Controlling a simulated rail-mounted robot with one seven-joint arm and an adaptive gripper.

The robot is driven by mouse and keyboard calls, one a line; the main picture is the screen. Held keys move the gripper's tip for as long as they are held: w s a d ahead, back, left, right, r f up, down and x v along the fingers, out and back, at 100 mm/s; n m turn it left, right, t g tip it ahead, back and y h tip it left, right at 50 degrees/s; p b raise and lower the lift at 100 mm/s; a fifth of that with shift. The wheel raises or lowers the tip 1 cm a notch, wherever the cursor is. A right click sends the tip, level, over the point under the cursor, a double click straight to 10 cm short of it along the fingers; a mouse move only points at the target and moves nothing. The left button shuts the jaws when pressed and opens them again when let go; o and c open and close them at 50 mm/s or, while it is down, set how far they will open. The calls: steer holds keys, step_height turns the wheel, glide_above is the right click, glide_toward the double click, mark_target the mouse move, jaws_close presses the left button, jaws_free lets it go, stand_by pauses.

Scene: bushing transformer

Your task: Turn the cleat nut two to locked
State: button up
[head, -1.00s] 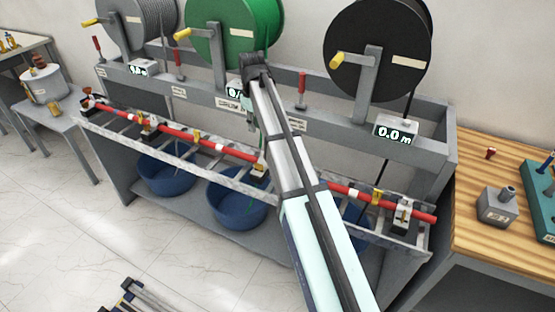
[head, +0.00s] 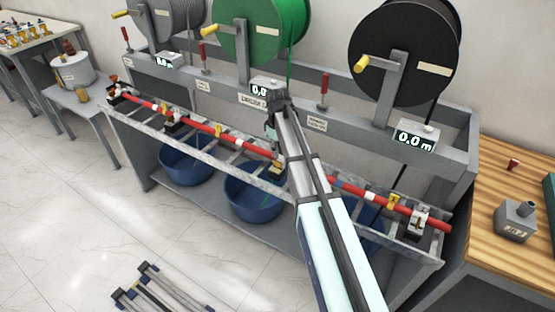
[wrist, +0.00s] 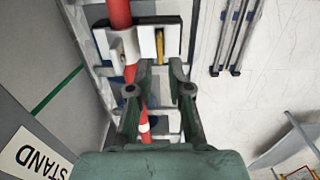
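A red rod (head: 238,149) runs along the metal rack and passes through several cleats. In the wrist view, the red rod (wrist: 120,15) passes a cleat (wrist: 147,28) with white blocks on a black base. A narrow yellow part (wrist: 160,42) stands in its right block; I cannot tell whether it is the nut or whether it is locked. Contact cannot be told. In the head view, my gripper (head: 271,128) is above the rack's middle, partly hidden by my arm.
Blue tubs (head: 252,198) stand below the rack. The green reel (head: 262,25) and black reel (head: 405,55) rise behind it. A label panel (wrist: 40,155) borders the wrist view's left. Metal bars (head: 150,290) lie on the floor in front.

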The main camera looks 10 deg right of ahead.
mark_target(277, 164)
steer(key=shift+f+p, duration=0.6)
steer(key=shift+f, duration=2.3)
jaws_close()
